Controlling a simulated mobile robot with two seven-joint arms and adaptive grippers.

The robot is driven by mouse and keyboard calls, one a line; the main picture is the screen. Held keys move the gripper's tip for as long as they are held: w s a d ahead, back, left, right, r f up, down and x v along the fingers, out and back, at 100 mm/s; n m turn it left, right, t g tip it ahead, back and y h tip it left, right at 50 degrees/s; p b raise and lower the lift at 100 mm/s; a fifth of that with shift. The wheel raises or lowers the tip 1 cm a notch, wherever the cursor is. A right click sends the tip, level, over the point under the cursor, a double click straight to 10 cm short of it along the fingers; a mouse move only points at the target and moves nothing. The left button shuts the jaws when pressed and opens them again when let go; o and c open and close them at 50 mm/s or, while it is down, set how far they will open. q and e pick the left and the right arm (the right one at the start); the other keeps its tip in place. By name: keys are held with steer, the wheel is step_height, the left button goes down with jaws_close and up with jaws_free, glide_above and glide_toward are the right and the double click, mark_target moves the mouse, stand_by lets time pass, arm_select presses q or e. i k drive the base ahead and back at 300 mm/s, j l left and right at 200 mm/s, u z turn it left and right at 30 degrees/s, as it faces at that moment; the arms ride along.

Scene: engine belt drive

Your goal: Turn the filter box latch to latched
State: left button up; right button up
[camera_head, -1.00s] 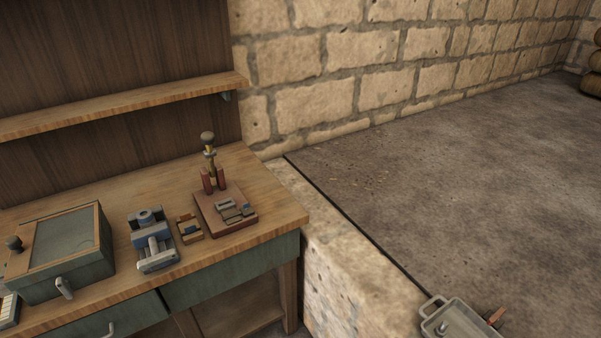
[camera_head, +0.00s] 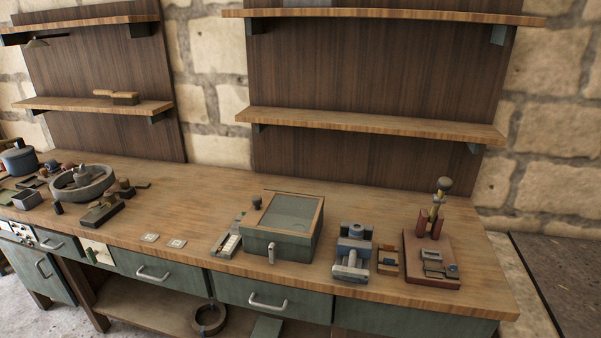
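A green box (camera_head: 295,246) with a wood-framed, grey-topped lid sits on the workbench, right of the middle. A small pale grey lever (camera_head: 271,252) hangs roughly upright on its front face; I cannot tell whether this is the filter box latch or which state it is in. The lid looks closed. Neither of my grippers is in view.
The wooden bench top (camera_head: 190,205) is clear behind the box. A blue-grey vise-like device (camera_head: 353,252) and a red-brown stand (camera_head: 431,262) are to the right. A small keyed tray (camera_head: 228,243) is close on the left. A round grey basin (camera_head: 82,184) stands farther left.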

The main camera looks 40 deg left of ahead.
mark_target(272, 250)
steer(key=u, duration=1.6)
